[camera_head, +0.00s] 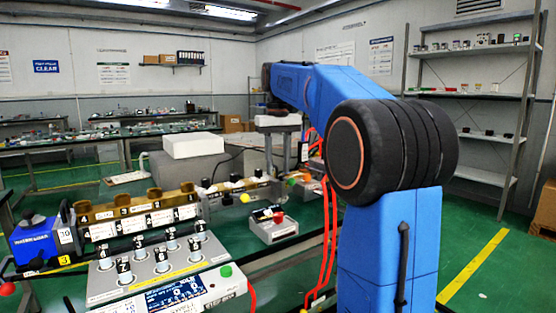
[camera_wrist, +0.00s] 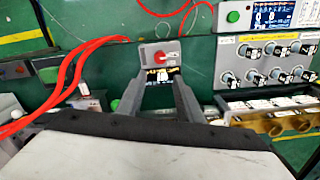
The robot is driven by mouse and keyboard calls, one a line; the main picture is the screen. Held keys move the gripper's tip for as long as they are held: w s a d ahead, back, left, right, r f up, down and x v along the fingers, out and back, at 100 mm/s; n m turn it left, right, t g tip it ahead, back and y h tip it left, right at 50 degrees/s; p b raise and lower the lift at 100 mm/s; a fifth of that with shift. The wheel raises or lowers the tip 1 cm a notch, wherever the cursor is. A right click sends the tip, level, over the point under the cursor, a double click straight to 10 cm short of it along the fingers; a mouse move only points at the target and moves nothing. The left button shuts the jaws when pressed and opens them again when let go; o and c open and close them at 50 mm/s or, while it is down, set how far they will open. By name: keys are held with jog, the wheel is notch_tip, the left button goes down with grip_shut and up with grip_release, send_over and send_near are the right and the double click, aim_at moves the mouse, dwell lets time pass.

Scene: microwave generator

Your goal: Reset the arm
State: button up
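My blue arm (camera_head: 300,85) reaches from the right toward the upper middle in the head view, bent at a large black joint. I see nothing held in the gap. Beyond the fingertips is a small grey box with a red button (camera_wrist: 160,57), which also shows in the head view (camera_head: 278,219).
A control panel with several knobs (camera_head: 145,268) and a display stands at front left. Behind it is a numbered brass rack (camera_head: 130,205). A blue device (camera_head: 38,242) is at far left. Red hoses (camera_wrist: 72,75) run near my arm. Shelves (camera_head: 470,95) stand at right.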

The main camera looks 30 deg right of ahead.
jog(key=shift+r, duration=0.75)
jog(key=s+a+f+t, duration=0.1)
jog(key=s+a+f, duration=0.4)
jog(key=s+f, duration=0.4)
jog(key=s+a+f+n+t, duration=0.1)
jog(key=s+a+f, duration=0.4)
jog(key=s+f, duration=0.5)
jog(key=s+a+f+n+t, duration=0.1)
jog(key=s+a+f+t, duration=0.1)
jog(key=s+a+f, duration=0.3)
jog(key=s+f, duration=0.4)
jog(key=s, duration=0.2)
jog(key=shift+s+a+f+t, duration=0.15)
jog(key=shift+s+a+t, duration=0.15)
jog(key=shift+s+t, duration=0.1)
dwell(0.4)
